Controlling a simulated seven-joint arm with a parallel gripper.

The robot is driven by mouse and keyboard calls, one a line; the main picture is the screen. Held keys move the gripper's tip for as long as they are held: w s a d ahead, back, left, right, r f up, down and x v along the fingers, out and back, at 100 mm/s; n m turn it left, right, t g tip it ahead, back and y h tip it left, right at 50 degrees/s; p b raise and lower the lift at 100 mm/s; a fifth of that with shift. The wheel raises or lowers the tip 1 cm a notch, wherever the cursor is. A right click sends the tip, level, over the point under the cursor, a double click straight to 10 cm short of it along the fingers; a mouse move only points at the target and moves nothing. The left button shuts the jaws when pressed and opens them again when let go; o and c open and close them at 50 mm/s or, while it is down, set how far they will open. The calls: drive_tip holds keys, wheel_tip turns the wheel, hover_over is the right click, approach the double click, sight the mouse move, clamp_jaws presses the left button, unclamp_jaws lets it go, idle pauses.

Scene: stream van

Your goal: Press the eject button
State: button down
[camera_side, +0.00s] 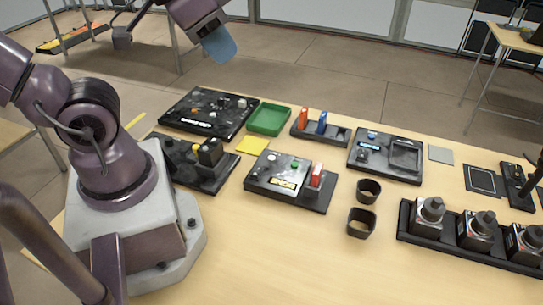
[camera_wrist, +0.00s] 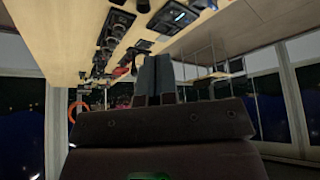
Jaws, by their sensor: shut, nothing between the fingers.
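My gripper (camera_side: 219,46) is high at the top of the side view, above and behind the table, with its blue fingers closed together and empty. The fingers also show in the wrist view (camera_wrist: 155,76), touching nothing. No button is readable as the eject button. A black panel (camera_side: 289,180) mid-table has a green button, a white knob, a lit label and a red upright part. Another black panel (camera_side: 385,156) to its right has a blue button, a small lit display and a square recess. My gripper is well apart from both.
A large black panel (camera_side: 209,113), green tray (camera_side: 269,118), holder with orange and blue pieces (camera_side: 321,131), and panel with a yellow knob (camera_side: 190,161) stand on the table. Two dark cups (camera_side: 369,191) and a black rack (camera_side: 405,220) are at the right. The front table is clear.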

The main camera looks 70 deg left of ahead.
drive_tip(key=m+t+h, duration=0.2)
drive_tip(key=m+h, duration=0.3)
drive_tip(key=m, duration=2.9)
hover_over(271, 156)
wheel_tip(271, 156, down, 21)
drive_tip(key=shift+r, duration=0.1)
drive_tip(key=shift+f, duration=4.4)
drive_tip(key=shift+f, duration=0.15)
